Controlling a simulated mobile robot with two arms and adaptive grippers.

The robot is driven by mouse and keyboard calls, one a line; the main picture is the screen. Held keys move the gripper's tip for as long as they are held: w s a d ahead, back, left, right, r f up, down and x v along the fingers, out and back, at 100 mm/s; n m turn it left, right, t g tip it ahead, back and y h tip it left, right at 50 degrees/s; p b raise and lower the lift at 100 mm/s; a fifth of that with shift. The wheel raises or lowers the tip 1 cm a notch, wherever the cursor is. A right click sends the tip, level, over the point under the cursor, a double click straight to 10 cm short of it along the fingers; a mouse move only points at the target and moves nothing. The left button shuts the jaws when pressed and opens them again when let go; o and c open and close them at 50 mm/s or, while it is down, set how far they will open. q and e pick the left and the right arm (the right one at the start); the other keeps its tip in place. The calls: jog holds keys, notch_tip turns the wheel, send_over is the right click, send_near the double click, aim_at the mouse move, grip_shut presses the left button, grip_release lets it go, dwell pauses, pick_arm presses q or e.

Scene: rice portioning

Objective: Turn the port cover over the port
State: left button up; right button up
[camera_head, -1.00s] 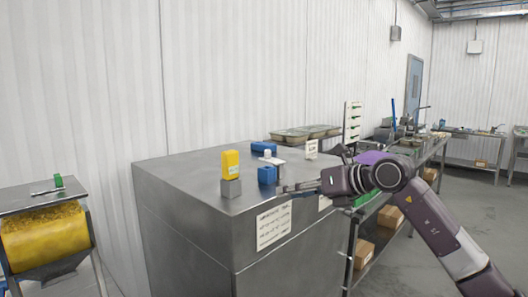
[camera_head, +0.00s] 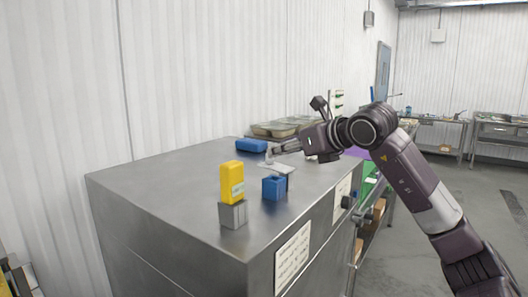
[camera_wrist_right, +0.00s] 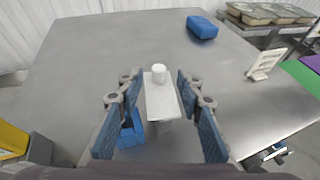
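The port cover looks like a flat light-grey plate (camera_head: 277,168) with a white knob (camera_wrist_right: 158,73) at its far end. In the right wrist view the plate (camera_wrist_right: 161,101) lies between my right gripper's fingers (camera_wrist_right: 157,88). The fingers are spread, with a visible gap on each side of the plate. In the head view my right gripper (camera_head: 280,151) is close to the knob. A blue block (camera_head: 274,188) stands beside the plate's near end and is partly hidden by a finger in the wrist view. I cannot make out the port opening. My left gripper is not in view.
A yellow block (camera_head: 232,182) sits on a grey block (camera_head: 233,214) on the steel cabinet top (camera_head: 170,200). Another blue block (camera_head: 251,145) lies at the back. Trays (camera_head: 280,129) and a small sign (camera_wrist_right: 265,64) are beyond. The front left top is clear.

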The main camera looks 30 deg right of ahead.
aim_at(274, 166)
jog(key=p+x, duration=0.1)
jog(key=x, duration=0.3)
jog(key=shift+w+a, duration=0.1)
jog(key=shift+a, duration=0.05)
jog(key=shift+p+x, duration=0.45)
jog(key=shift+x, duration=0.7)
jog(key=shift+f, duration=0.15)
jog(key=shift+w, duration=0.1)
jog(key=c, duration=0.5)
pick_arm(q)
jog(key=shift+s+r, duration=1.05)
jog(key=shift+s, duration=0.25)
pick_arm(e)
grip_shut()
